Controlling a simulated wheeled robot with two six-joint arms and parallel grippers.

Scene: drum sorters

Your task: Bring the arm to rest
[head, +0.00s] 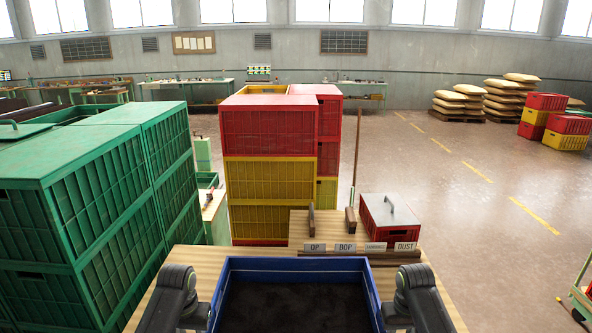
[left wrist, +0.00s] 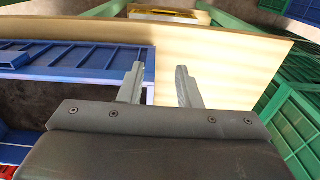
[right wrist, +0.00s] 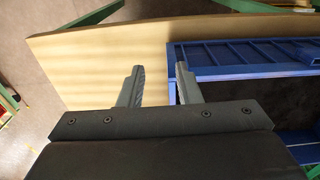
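My left arm comes in at the lower left of the head view, and its fingers are hidden there. In the left wrist view my left gripper (left wrist: 160,85) is open and empty, above the wooden tabletop beside the blue crate (left wrist: 80,62). My right arm comes in at the lower right of the head view. In the right wrist view my right gripper (right wrist: 160,85) is open and empty, near the other end of the blue crate (right wrist: 240,58). The blue crate (head: 295,264) lies between my arms in the head view and holds dark material.
The wooden table (head: 435,290) carries a row of labels (head: 345,247) and a small red crate (head: 385,238) with a lid at the back. Stacked green crates (head: 100,190) stand close on the left. Red and yellow crates (head: 270,180) stand behind the table.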

